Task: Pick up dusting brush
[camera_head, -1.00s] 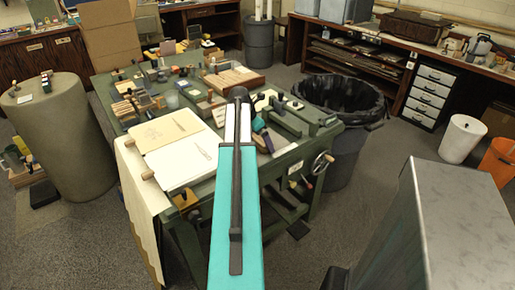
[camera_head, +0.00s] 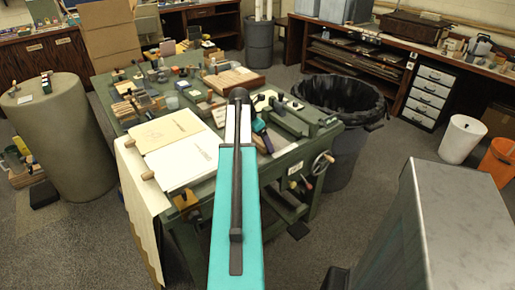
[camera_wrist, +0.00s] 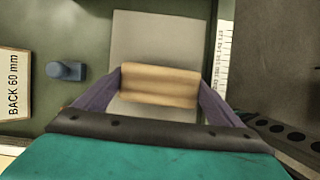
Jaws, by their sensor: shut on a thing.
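In the wrist view my gripper (camera_wrist: 159,98) has its two purple fingers on both ends of a light wooden block (camera_wrist: 160,85). I take this to be the dusting brush, with its wooden part facing the camera; no bristles can be made out. It sits over a flat greyish-beige rectangular piece (camera_wrist: 155,38), and I cannot tell whether the two touch or are one thing.
In the wrist view a blue-grey knob (camera_wrist: 66,71) and a "BACK 60 mm" label (camera_wrist: 14,84) lie left, a white ruled strip (camera_wrist: 222,60) right. In the head view, paper sheets (camera_head: 190,160) and wooden blocks crowd the bench. A black-lined bin (camera_head: 345,150) stands right of it.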

